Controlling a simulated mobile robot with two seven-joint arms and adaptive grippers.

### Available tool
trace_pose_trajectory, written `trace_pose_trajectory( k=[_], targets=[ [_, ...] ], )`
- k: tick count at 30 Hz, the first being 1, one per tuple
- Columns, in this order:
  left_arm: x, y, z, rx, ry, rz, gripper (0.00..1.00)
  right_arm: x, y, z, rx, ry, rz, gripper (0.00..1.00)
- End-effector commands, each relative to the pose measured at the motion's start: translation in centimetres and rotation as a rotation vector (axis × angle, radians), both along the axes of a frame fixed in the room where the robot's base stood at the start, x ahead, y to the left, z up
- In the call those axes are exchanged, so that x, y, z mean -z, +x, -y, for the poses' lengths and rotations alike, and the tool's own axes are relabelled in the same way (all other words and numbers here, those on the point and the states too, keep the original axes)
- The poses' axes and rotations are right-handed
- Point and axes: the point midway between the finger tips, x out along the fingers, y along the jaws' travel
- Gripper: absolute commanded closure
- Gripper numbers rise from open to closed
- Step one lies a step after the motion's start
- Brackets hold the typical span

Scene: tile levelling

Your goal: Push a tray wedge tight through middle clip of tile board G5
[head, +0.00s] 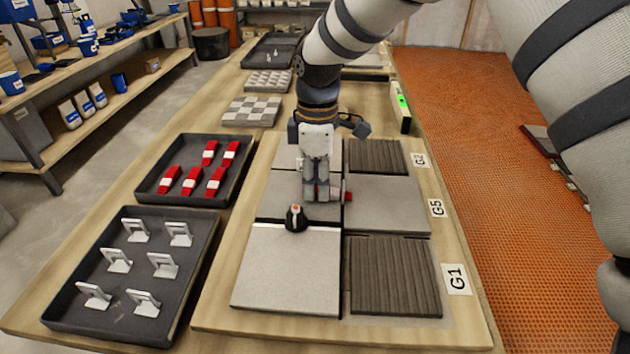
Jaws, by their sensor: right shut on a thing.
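My right gripper (319,194) comes down over the middle of the tile board and is shut on a red wedge (348,196). The wedge's red end shows just right of the fingers, at the joint between the tiles. The fingers hide the rest of it. The G5 label (437,208) lies on the board's right margin, beside a plain grey tile (385,207). The middle clip is mostly hidden by the gripper, and I cannot tell whether the wedge is in it. Several red wedges with pale patches lie in a dark tray (150,191) at left. My left gripper is not in view.
A small black object with an orange and white top (296,218) stands just in front of my right gripper. A dark tray (75,318) of pale clips is at front left. A level with a green light (402,104) stands beyond G2 (419,160).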

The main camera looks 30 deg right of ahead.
Motion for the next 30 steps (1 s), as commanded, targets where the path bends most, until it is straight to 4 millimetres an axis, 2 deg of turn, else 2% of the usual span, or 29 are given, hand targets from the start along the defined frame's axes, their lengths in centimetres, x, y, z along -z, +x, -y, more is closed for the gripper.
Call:
trace_pose_trajectory(
  k=[30],
  targets=[
    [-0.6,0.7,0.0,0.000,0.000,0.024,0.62,-0.1,-0.8,1.2,0.000,-0.001,0.001,0.95]
  ],
)
